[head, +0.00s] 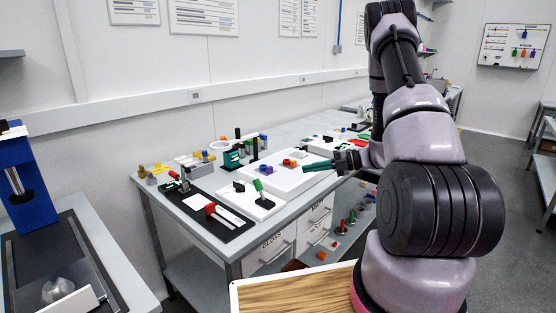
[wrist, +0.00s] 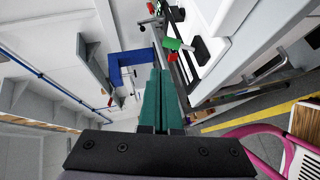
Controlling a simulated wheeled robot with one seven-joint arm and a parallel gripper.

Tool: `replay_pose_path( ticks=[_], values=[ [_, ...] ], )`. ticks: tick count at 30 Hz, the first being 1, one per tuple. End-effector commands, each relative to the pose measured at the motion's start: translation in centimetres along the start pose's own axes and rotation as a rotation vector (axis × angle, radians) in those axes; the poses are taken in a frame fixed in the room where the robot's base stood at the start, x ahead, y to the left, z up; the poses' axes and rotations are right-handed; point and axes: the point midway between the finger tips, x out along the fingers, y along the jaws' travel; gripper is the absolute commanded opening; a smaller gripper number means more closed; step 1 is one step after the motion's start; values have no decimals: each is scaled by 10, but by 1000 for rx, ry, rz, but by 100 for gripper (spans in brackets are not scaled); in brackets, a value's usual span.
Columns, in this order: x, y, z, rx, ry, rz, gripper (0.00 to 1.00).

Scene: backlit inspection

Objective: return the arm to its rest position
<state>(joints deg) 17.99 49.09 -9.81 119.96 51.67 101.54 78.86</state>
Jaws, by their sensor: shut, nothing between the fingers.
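My arm rises at the right of the head view and bends over toward the table. My gripper (head: 310,167) points left, with its teal fingers over the right part of the grey worktable (head: 214,238). In the wrist view the two teal fingers of my gripper (wrist: 159,75) lie together, with nothing between them. The gripper appears raised above the white board (head: 283,185); its exact height is hard to tell.
A blue press (head: 27,174) stands on a separate bench at left. A wood-topped surface (head: 290,291) lies in front. Grey floor (head: 498,160) is open at right.

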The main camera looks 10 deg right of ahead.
Motion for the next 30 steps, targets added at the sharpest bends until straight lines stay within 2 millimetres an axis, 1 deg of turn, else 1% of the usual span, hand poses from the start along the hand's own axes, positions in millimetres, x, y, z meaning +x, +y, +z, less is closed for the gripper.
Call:
replay_pose_path(
  ticks=[2, 4, 5, 8, 9, 12, 15, 17, 18, 24, 30],
  values=[
    [1, 6, -3, -30, 10, -7, 0],
    [2, 19, -10, -100, 34, -25, 0],
    [2, 27, -14, -144, 48, -36, 0],
    [3, 58, -36, -350, 116, -87, 0],
    [3, 71, -47, -449, 150, -111, 0],
    [0, 100, -77, -710, 240, -171, 0],
    [-4, 125, -106, -971, 332, -228, 0],
    [-8, 137, -124, -1127, 389, -261, 0],
    [-11, 144, -134, -1232, 428, -283, 0],
    [-32, 175, -185, -1751, 634, -396, 0],
    [-57, 198, -226, -2258, 870, -524, 0]
  ],
)
